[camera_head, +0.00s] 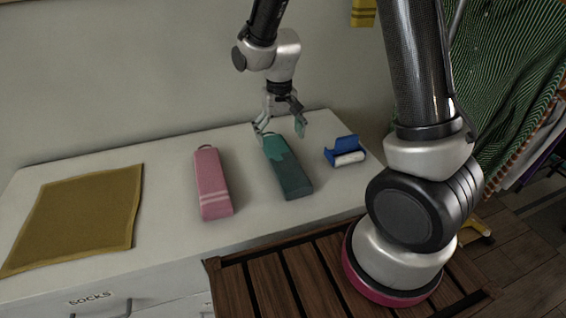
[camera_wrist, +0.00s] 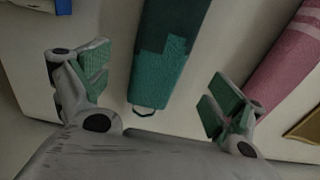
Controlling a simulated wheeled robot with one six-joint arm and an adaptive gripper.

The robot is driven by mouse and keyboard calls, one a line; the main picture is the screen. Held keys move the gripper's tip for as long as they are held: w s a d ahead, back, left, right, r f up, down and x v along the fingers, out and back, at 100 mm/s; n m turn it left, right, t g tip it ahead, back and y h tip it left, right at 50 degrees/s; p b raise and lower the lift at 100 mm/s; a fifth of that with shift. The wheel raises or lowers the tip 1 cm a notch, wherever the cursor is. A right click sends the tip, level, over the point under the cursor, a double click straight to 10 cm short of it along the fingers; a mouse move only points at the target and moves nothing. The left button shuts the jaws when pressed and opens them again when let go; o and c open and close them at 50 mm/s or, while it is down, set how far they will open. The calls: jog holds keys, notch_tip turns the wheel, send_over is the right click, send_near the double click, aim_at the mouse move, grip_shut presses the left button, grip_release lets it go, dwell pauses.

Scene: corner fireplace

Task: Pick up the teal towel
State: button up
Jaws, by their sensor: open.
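The teal towel (camera_head: 287,170) lies folded into a long narrow shape on the white dresser top, with a dark loop at its far end. In the wrist view the towel (camera_wrist: 168,58) runs up from between the fingers, its loop end nearest me. My gripper (camera_head: 282,127) is over the far end of the towel, with its fingers spread to either side. In the wrist view my gripper (camera_wrist: 165,90) is open, with green-padded fingertips and a gap on both sides of the towel. Nothing is held. I cannot tell the exact height of the fingertips above the dresser.
A pink striped towel (camera_head: 212,184) lies to the left of the teal one. A mustard cloth (camera_head: 75,218) is spread flat further left. A blue holder with a white roll (camera_head: 345,152) stands to the right. The wall is close behind the dresser top (camera_head: 160,226).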

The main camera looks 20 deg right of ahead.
aim_at(280, 153)
jog(key=f, duration=0.6)
jog(key=shift+s+f, duration=0.25)
jog(key=shift+f, duration=0.15)
jog(key=shift+c, duration=0.2)
jog(key=c, duration=1.3)
jog(key=shift+r, duration=0.15)
